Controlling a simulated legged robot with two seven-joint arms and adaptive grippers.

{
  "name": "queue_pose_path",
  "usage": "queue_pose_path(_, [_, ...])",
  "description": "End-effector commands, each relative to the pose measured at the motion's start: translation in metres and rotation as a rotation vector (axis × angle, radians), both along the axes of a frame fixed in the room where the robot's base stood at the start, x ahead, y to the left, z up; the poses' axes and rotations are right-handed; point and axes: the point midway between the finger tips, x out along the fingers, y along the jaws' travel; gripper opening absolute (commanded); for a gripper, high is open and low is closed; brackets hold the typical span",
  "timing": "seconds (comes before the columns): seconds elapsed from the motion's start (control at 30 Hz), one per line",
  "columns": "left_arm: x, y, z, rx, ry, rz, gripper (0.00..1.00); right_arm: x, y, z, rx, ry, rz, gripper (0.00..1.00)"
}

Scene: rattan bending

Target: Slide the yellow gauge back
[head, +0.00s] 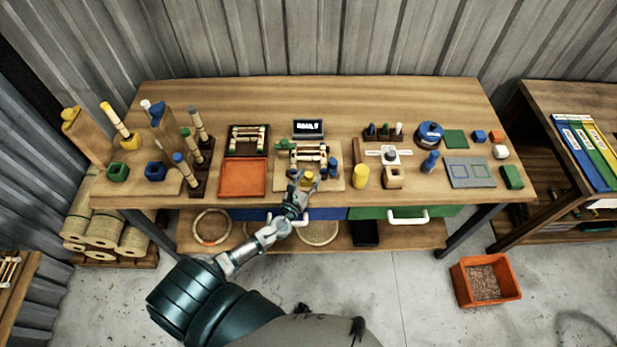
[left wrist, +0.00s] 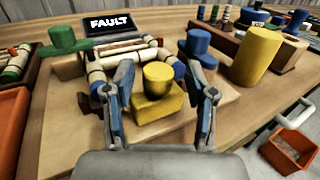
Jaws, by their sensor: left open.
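The yellow gauge (left wrist: 158,92) is a block with a round knob on top, sitting on the wooden fixture board (left wrist: 226,100). In the left wrist view it stands between the two spread fingers of my left gripper (left wrist: 162,105), with gaps at both sides. In the head view the gauge (head: 308,178) shows just beyond my left gripper (head: 303,182), at the board's front. The rattan frame (left wrist: 112,62) lies behind it on the board. A blue knob (left wrist: 199,42) is right of the gauge and a green knob (left wrist: 70,38) is at the left. My right gripper is not in view.
A display (left wrist: 110,24) behind the board reads FAULT. A yellow cylinder (head: 360,176) and a wooden block (head: 393,177) stand right of the board. An orange tray (head: 242,177) lies left. An orange bin (head: 485,280) is on the floor.

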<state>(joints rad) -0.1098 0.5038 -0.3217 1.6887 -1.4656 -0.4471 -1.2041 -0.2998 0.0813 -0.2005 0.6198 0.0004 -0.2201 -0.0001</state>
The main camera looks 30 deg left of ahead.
Motion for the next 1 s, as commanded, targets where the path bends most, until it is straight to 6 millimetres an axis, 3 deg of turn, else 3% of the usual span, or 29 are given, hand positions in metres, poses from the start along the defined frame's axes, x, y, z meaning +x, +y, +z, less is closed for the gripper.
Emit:
queue_pose_path(0.17, [-0.023, -0.002, -0.002, 0.001, 0.003, -0.001, 0.56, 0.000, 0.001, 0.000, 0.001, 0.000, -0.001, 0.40])
queue_pose_path(0.4, [-0.078, -0.006, -0.002, 0.000, 0.005, -0.002, 0.56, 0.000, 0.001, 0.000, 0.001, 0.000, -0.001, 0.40])
queue_pose_path(0.6, [-0.110, -0.008, -0.002, 0.001, 0.002, 0.000, 0.56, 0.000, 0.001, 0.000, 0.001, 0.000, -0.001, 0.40])
queue_pose_path(1.0, [-0.120, -0.009, -0.001, 0.000, -0.001, 0.000, 0.56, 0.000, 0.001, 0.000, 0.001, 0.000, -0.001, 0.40])
